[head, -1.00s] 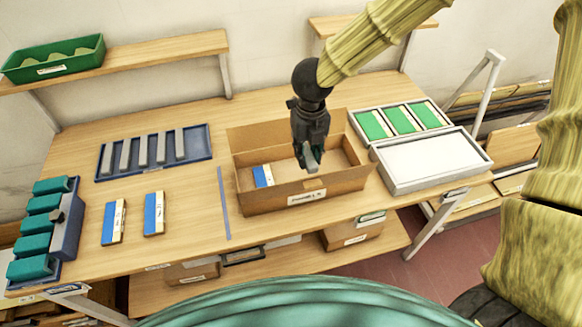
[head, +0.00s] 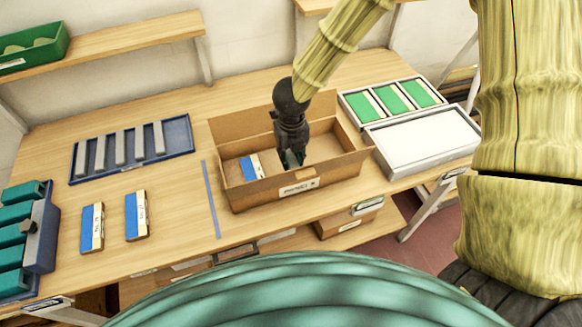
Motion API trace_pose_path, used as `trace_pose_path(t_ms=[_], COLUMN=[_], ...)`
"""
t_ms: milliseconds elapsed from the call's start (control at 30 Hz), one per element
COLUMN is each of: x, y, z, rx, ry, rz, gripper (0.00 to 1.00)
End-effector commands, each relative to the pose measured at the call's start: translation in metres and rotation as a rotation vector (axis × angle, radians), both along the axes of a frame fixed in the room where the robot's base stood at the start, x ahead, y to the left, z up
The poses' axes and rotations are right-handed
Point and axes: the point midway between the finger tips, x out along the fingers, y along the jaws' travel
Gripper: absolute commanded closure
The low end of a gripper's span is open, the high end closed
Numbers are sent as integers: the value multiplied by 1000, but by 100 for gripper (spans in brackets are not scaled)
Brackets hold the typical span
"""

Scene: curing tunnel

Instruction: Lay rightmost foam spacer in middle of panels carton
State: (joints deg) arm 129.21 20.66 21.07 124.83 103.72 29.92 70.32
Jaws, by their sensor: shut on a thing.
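The panels carton (head: 237,199) is an open brown box with a label on its front wall, in the middle of the table. A blue and white panel (head: 249,168) lies in its left part. My gripper (head: 291,160) points down into the middle of the carton, right of that panel. It is shut on a grey foam spacer (head: 299,157), mostly hidden by the fingers and the dark gripper body. I cannot tell whether the spacer touches the carton floor. Several more grey foam spacers (head: 120,149) stand in a row in a blue tray (head: 178,125), with bare room at its right end.
Two blue and white panels (head: 137,215) lie on the table left of a blue strip (head: 211,200). A teal-block rack (head: 40,240) is at far left. A tray with green pieces (head: 392,97) and a white-topped tray (head: 425,140) stand right of the carton.

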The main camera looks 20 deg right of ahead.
Motion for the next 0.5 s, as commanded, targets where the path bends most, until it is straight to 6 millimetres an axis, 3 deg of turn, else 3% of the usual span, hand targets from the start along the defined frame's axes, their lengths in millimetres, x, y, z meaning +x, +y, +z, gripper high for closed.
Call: trace_pose_path(t_ms=[500], x=[-1], y=[-2], z=[-43], rx=[-2], ry=[2], rz=[-1], gripper=[86])
